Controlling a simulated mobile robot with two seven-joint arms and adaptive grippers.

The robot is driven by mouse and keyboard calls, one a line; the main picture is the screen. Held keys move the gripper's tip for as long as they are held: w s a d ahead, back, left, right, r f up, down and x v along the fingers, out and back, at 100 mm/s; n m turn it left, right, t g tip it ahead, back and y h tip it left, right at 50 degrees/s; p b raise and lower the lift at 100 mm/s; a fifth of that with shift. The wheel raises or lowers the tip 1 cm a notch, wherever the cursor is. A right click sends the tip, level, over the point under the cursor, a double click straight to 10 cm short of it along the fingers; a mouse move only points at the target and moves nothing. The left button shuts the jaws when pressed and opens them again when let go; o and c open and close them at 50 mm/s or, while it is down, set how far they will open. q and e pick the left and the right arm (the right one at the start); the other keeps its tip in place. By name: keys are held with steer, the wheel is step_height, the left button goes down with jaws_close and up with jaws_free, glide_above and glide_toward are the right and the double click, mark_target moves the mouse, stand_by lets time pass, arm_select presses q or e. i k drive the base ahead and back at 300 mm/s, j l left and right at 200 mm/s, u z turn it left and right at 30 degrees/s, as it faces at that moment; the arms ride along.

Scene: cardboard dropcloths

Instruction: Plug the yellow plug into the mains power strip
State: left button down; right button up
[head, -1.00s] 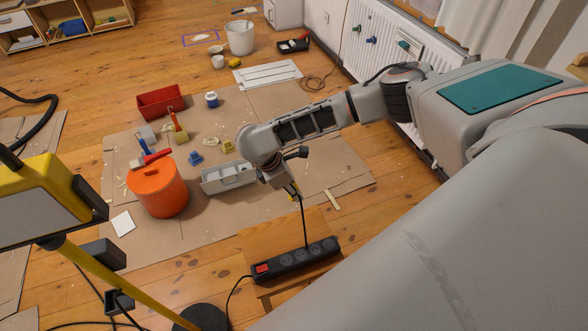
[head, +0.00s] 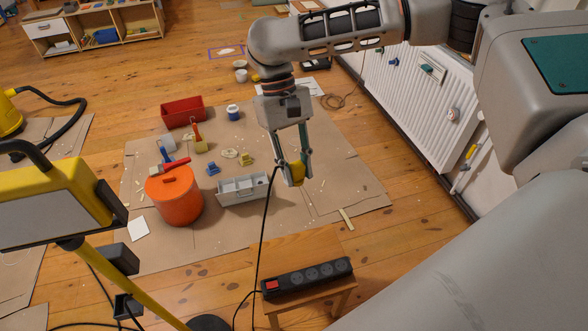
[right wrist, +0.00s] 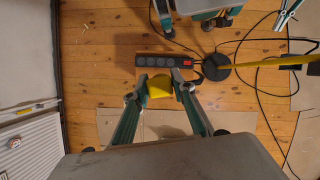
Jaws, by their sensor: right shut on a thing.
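My right gripper (head: 294,168) points down and is shut on the yellow plug (head: 297,175). The plug also shows between the fingertips in the right wrist view (right wrist: 160,86). A black cable hangs from beside the plug toward the floor. The black power strip (head: 308,277) lies on a small wooden stool (head: 290,243), with a red switch at its left end and several sockets facing up. The plug is held in the air, apart from the strip. The strip also shows beyond the plug in the right wrist view (right wrist: 162,61). What looks like my left gripper (right wrist: 287,17) is small at the top right there.
A yellow work lamp (head: 55,200) on a yellow pole stands at left front. An orange bucket (head: 174,197), grey tray (head: 243,190) and red box (head: 183,111) stand on the cardboard. A radiator (head: 420,100) lines the right wall. Cables lie around the lamp's round base.

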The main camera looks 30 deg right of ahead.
mark_target(317, 274)
steer(key=k+j+z, duration=0.15)
steer(key=j+z, duration=0.15)
steer(key=j, duration=0.2)
steer(key=k+j+z, duration=0.25)
steer(key=j, duration=0.25)
steer(key=k+j+z, duration=0.15)
steer(key=j+z, duration=0.15)
steer(key=k+j+z, duration=0.25)
steer(key=j, duration=0.25)
